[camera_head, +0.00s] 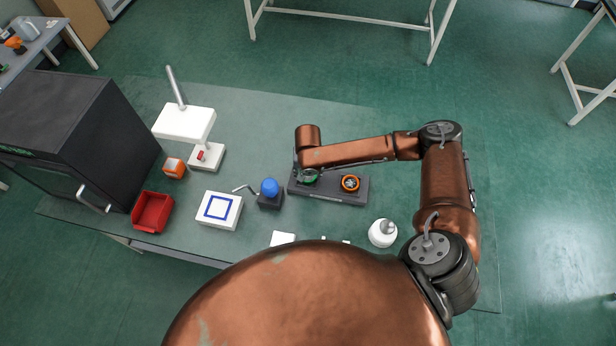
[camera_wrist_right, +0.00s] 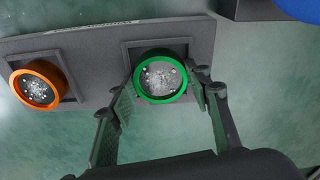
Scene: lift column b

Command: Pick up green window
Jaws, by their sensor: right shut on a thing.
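The green window is a round disc with a green rim and a speckled grey face. It shows in the right wrist view (camera_wrist_right: 162,79) at its square seat in a dark holder (camera_wrist_right: 98,38). In the head view the green window (camera_head: 308,177) is partly hidden by my right arm. My right gripper (camera_wrist_right: 160,88) has its fingers on both sides of the green rim and is shut on it. I cannot tell whether the window is lifted clear of the seat. My left gripper is not in view.
An orange-rimmed window (camera_head: 350,183) sits in the holder's other seat.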

